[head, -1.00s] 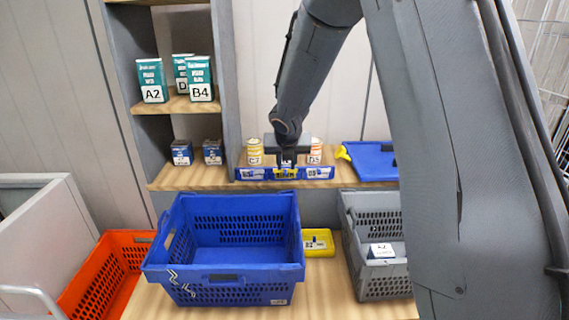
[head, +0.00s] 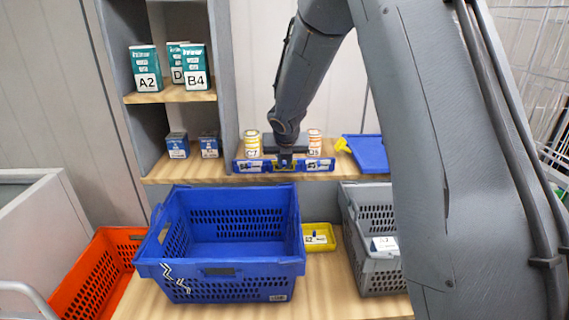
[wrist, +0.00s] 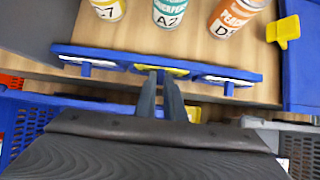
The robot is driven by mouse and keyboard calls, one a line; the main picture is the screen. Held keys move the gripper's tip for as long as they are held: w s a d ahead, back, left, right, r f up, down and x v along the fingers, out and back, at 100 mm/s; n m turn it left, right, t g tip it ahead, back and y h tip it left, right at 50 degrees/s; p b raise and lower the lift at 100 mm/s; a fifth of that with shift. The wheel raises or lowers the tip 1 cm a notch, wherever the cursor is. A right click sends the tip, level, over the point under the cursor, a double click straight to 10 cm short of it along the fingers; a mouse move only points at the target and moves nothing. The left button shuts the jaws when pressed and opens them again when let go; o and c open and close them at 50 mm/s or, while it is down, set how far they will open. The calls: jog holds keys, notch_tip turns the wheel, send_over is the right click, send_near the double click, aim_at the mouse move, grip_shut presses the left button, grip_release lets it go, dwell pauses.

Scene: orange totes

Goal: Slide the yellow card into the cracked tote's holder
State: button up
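The yellow card (wrist: 162,69) sits in the middle of a blue rack (wrist: 100,54) on the shelf, between white-labelled cards. In the head view the rack (head: 247,167) stands at the shelf's front edge, my gripper covering its middle. My gripper (wrist: 159,76) has its narrow fingertips right at the yellow card. The gap between them is small, and I cannot tell whether they are closed on it. The blue tote (head: 230,252) on the lower table has a white zigzag crack mark on its front left. A dark holder (head: 218,271) shows on its front wall.
Cans (head: 252,143) stand behind the rack. A blue tray (head: 370,155) with a yellow scoop-like piece lies right of it. A grey tote (head: 374,258), a yellow tray (head: 318,238) and an orange tote (head: 96,275) flank the blue tote.

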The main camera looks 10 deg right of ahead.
grip_shut()
jog(key=shift+r, duration=0.1)
jog(key=shift+s+a+r+p, duration=0.1)
jog(key=shift+s+r+p, duration=0.1)
jog(key=shift+r+p, duration=1.5)
jog(key=shift+s+r+p, duration=0.15)
jog(key=shift+r+p, duration=1.05)
jog(key=shift+p, duration=0.95)
